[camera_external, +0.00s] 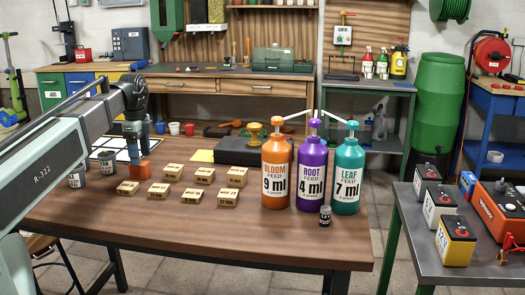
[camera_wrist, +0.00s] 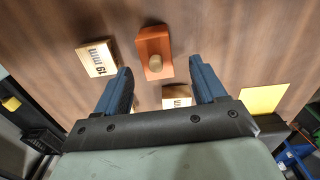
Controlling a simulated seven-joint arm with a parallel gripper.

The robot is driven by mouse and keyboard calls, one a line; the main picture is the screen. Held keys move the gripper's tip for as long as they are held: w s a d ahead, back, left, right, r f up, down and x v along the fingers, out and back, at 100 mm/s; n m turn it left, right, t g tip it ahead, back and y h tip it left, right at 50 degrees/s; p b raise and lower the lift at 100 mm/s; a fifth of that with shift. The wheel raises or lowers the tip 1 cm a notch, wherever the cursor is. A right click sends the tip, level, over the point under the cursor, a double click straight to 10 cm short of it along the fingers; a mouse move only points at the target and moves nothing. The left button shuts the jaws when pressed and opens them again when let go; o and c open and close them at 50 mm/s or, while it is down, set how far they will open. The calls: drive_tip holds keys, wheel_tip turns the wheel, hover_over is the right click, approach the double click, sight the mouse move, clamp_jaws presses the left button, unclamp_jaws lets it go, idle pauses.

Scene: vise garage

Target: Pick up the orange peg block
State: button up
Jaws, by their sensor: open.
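In the external view my gripper (camera_external: 136,133) points down just above the block. I cannot tell the exact height gap.
A labelled wooden block (camera_wrist: 97,58) lies left of the orange block; another (camera_wrist: 177,96) shows between my fingers. Several more wooden blocks (camera_external: 159,191) stand to the right. Orange (camera_external: 276,180), purple (camera_external: 312,180) and teal (camera_external: 347,180) pump bottles stand farther right. Dark-lidded jars (camera_external: 107,162) stand left.

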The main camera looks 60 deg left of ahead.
sight(139, 168)
drive_tip(key=shift+s+a+f, duration=0.1)
drive_tip(key=shift+s+f, duration=0.1)
drive_tip(key=shift+f, duration=1.15)
drive_tip(key=shift+s+a+f, duration=0.1)
drive_tip(key=shift+s+f, duration=0.05)
drive_tip(key=shift+f, duration=1.15)
drive_tip(key=shift+c, duration=0.5)
drive_tip(key=c, duration=1)
drive_tip(key=shift+r, duration=0.15)
